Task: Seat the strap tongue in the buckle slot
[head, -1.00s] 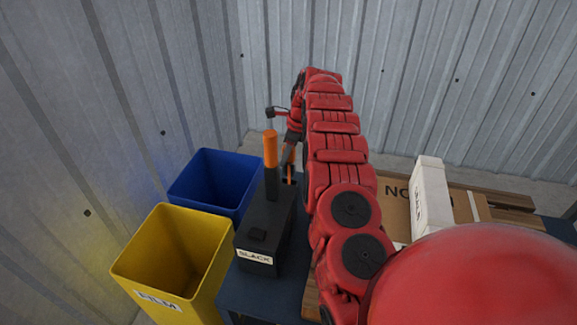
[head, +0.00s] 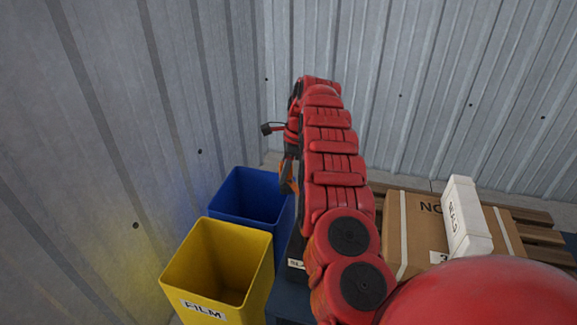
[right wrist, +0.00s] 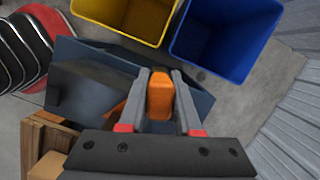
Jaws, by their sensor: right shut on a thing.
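My right gripper (right wrist: 160,112) is shut on an orange piece (right wrist: 159,95), which stands between its fingers in the right wrist view. I cannot tell whether this is the strap tongue or a handle. In the head view my red right arm hides most of the gripper (head: 288,172). A black tool with a white label (head: 297,264) is mostly hidden behind that arm, on a dark blue table (head: 285,303). In the right wrist view the dark blue table (right wrist: 196,98) lies below the fingers. I cannot make out a buckle slot. My left gripper is not in view.
A yellow bin (head: 215,262) labelled FILM and a blue bin (head: 248,197) stand left of the table. Corrugated metal walls close off the back and left.

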